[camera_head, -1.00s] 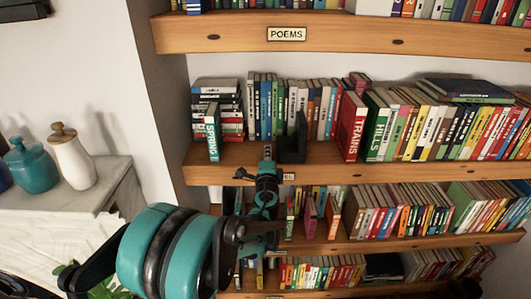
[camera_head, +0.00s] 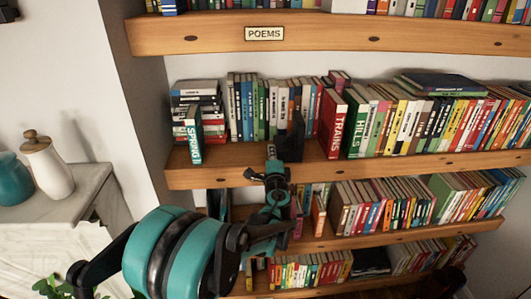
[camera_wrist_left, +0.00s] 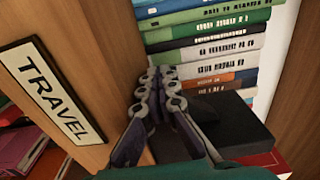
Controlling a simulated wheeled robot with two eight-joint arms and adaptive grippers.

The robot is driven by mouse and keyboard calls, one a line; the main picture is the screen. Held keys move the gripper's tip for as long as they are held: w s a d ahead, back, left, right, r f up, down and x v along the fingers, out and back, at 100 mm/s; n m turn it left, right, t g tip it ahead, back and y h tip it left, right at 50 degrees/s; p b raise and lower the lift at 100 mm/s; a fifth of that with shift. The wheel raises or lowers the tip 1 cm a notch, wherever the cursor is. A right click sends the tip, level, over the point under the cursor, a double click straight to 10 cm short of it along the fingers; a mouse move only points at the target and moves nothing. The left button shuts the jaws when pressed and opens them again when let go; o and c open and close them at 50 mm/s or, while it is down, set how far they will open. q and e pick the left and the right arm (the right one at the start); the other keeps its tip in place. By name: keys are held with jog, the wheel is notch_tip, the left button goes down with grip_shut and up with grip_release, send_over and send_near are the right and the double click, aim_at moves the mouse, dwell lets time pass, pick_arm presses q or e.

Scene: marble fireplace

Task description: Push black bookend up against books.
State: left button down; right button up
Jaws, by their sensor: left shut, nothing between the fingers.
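The black bookend (camera_head: 292,142) stands on the middle shelf, in front of a row of upright books (camera_head: 262,108). To its right is the thick red TRAINS book (camera_head: 333,125), with a narrow gap visible between them. My left gripper (camera_head: 270,152) is shut and empty at the bookend's left side, near the shelf's front edge. In the left wrist view, which is turned sideways, the shut fingers (camera_wrist_left: 160,76) lie beside the dark bookend (camera_wrist_left: 235,125). A red book (camera_wrist_left: 268,162) shows just past it. Contact with the fingers seems likely but is partly hidden. My right gripper is not in view.
The shelf edge carries a TRAVEL label (camera_wrist_left: 52,90). The SPRING book (camera_head: 194,135) stands at the left end before stacked books. The POEMS shelf (camera_head: 330,38) is above, another book shelf below. A white jar (camera_head: 48,168) stands on the mantel at left.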

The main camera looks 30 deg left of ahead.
aim_at(306, 155)
pick_arm(q)
jog(key=shift+w+d, duration=0.65)
jog(key=shift+d, duration=0.4)
jog(key=shift+w+d, duration=0.65)
jog(key=shift+d, duration=0.4)
jog(key=shift+w+d, duration=0.65)
jog(key=shift+d, duration=0.4)
jog(key=shift+d, duration=0.15)
jog(key=shift+w+d+b, duration=0.3)
jog(key=shift+w+d, duration=0.05)
jog(key=shift+d, duration=0.1)
jog(key=shift+w+d, duration=0.1)
jog(key=shift+d, duration=0.1)
jog(key=shift+w+d+f, duration=0.1)
jog(key=shift+w+d, duration=0.3)
jog(key=shift+d, duration=0.2)
jog(key=shift+w+d+f, duration=0.1)
jog(key=shift+w+d, duration=0.25)
jog(key=shift+d, duration=0.25)
jog(key=shift+s+a, duration=0.5)
jog(key=shift+a, duration=0.3)
jog(key=shift+s+a, duration=0.45)
jog(key=shift+a, duration=0.35)
jog(key=shift+s+d, duration=0.1)
